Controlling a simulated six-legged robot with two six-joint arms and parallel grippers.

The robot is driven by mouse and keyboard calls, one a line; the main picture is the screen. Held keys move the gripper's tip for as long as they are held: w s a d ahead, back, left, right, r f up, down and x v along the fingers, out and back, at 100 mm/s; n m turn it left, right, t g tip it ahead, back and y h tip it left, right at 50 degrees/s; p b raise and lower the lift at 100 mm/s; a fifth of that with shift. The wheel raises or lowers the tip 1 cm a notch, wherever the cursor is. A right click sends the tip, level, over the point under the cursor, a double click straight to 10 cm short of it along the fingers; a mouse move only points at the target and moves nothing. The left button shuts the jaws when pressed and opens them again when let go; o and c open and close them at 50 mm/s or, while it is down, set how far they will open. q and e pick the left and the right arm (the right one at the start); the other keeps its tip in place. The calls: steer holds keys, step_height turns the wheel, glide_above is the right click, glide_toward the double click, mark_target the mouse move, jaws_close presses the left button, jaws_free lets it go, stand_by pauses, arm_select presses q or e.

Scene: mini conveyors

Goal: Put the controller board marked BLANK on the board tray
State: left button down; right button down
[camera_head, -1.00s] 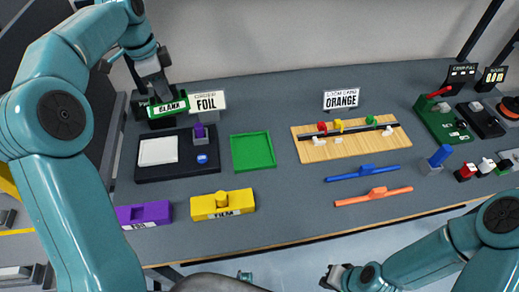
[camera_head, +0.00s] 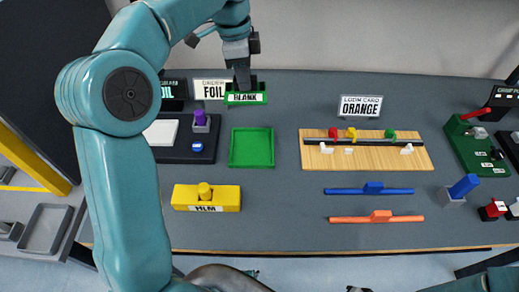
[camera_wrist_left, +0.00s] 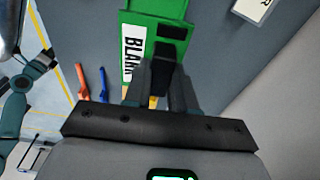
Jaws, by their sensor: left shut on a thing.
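The controller board marked BLANK (camera_head: 245,98) is green with a white label. My left gripper (camera_head: 243,86) is shut on it and holds it up near the back of the bench, behind the green tray. The left wrist view shows the board (camera_wrist_left: 147,50) between the fingers (camera_wrist_left: 162,78), its label facing the camera. The green tray (camera_head: 252,162) lies flat and empty on the bench, and I take it for the board tray. My right gripper (camera_head: 358,289) barely shows at the bottom edge, so its jaws cannot be read.
Left of the tray is a black station (camera_head: 200,155) with a white pad and purple piece. A yellow HLM block (camera_head: 225,200) sits in front. To the right are a wooden loom board (camera_head: 370,160) and blue (camera_head: 345,191) and orange (camera_head: 350,219) bars. A FOIL sign (camera_head: 210,88) stands behind.

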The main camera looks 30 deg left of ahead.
arm_select(q)
steer(key=shift+w+d+f+b, duration=0.2)
steer(key=shift+d+f+b, duration=0.25)
steer(key=shift+d+f, duration=0.4)
steer(key=f, duration=0.5)
steer(key=f+b, duration=0.1)
steer(key=f, duration=0.3)
steer(key=f+b, duration=0.1)
steer(key=f, duration=0.4)
steer(key=shift+s+a+f, duration=0.15)
steer(key=shift+a+f, duration=0.15)
step_height(320, 180, down, 4)
steer(key=shift+f+b, duration=0.1)
steer(key=shift+b, duration=0.25)
steer(key=shift+d, duration=0.1)
steer(key=shift+f, duration=0.1)
steer(key=c, duration=0.9)
jaws_free()
